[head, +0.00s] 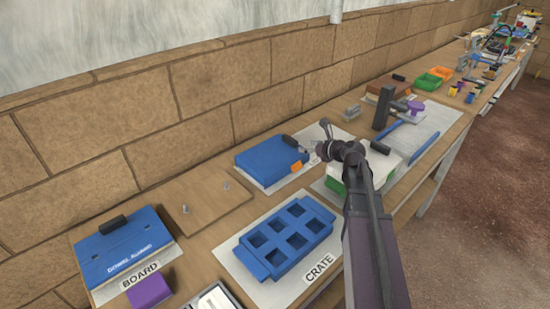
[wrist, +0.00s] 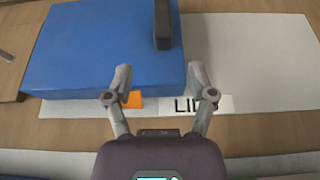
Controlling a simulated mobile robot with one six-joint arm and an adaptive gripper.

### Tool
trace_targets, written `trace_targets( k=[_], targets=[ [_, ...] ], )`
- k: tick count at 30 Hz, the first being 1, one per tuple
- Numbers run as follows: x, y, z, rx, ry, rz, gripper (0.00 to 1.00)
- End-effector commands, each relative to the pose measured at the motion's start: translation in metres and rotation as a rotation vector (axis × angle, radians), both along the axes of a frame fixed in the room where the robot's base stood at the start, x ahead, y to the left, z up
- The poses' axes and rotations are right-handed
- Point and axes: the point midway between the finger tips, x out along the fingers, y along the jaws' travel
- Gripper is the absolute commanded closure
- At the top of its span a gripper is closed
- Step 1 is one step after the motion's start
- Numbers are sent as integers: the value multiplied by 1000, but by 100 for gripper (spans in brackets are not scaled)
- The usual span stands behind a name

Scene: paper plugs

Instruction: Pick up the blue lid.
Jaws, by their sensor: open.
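The blue lid (head: 268,163) is a flat blue block with a dark handle (head: 290,141) near its right end. It lies on a white sheet and fills the upper left of the wrist view (wrist: 90,50), where the upright dark handle (wrist: 162,28) also shows. My gripper (head: 318,148) is open and empty at the lid's right side in the head view. In the wrist view my fingertips (wrist: 158,78) spread over the lid's near edge, with the handle ahead of the gap. Clearance above the lid cannot be told.
An orange patch (wrist: 133,99) and a partly covered "LID" label (wrist: 185,104) lie by the lid's near edge. A blue crate (head: 290,238) with square pockets stands in front. A blue board (head: 122,246) lies left, and a white-and-green box (head: 372,163) right.

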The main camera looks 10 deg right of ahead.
Motion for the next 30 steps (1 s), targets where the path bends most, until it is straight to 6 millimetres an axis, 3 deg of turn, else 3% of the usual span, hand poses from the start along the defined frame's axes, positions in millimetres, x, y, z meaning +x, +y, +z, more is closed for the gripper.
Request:
trace_targets(
  k=[6,22,30],
  targets=[
    [17,11,-9,-1,-1,0,29],
    [22,14,-11,0,0,-1,29],
    [45,27,-23,0,0,0,29]
  ],
)
